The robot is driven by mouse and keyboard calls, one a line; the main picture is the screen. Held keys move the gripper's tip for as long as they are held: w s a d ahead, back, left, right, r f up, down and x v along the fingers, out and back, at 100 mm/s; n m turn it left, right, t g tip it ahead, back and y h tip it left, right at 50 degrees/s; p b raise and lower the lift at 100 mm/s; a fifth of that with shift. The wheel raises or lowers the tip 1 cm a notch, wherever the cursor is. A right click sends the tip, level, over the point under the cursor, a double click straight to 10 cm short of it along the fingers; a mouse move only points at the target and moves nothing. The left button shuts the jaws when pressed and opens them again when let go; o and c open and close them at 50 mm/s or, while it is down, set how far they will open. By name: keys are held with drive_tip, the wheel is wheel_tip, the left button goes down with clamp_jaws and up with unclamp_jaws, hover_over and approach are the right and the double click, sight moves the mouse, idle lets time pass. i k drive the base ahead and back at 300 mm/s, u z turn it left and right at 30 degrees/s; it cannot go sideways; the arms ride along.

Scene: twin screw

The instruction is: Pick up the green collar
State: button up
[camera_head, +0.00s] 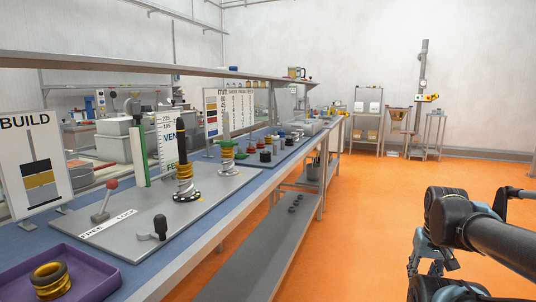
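A small green ring (227,144), which looks like the green collar, shows on the farther upright post (226,124) on the workbench. Yellow and grey rings sit under it on the same post. Another small green piece (241,156) shows just to its right; it is too small to tell its shape. My gripper (428,275) hangs at the lower right, over the orange floor and well apart from the bench. Its fingers are partly hidden by my dark arm, and I cannot tell whether they are open.
A nearer black post (181,138) carries yellow rings on a grey plate (130,237) with a red-knobbed lever (112,184). Several collars stand on the blue bench behind. A BUILD sign (35,165) stands at left. Orange floor is clear.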

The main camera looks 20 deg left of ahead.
sight(237, 156)
drive_tip(key=u, duration=0.4)
drive_tip(key=i, duration=1.15)
drive_tip(key=u, duration=0.75)
